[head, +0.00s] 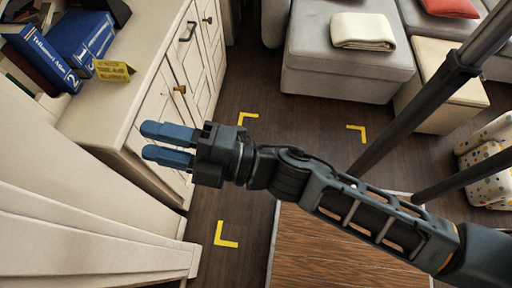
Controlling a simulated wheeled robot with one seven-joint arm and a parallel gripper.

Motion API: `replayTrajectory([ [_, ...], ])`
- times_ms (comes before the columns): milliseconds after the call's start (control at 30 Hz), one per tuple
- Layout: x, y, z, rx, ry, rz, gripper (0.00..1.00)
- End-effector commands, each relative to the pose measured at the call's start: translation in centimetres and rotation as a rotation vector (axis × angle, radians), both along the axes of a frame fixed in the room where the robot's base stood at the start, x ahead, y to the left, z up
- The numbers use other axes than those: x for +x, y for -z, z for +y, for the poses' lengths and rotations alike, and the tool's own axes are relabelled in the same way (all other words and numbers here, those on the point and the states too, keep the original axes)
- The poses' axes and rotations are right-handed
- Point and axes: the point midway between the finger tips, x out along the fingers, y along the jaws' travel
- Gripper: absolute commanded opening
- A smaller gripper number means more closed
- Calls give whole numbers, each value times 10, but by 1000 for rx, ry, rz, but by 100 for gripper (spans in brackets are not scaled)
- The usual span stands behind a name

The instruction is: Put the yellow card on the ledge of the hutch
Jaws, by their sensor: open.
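The yellow card (114,70) with dark print stands tilted on the pale top of the hutch (118,108), close to its front edge and beside the blue books. My gripper (167,143) has blue fingers pointing left. It is open and empty, in front of the hutch's drawers and nearer to me than the card, clearly apart from it. I cannot tell which part of the hutch is its ledge.
Blue books (80,42) stand and lean behind and left of the card. Cream panels (60,215) fill the lower left. Grey seating (345,70) with a folded towel (362,31) is at the upper right. Dark floor with yellow corner marks (226,236) is open between.

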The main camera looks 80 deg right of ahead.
Motion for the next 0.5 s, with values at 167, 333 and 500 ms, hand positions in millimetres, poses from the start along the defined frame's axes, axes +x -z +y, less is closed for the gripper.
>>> replayTrajectory([
  [167, -76, 6, 2, 505, -26, 143, 41],
  [333, -134, 14, -8, 912, -13, 310, 41],
  [500, -167, 18, -16, 1152, 16, 431, 41],
])
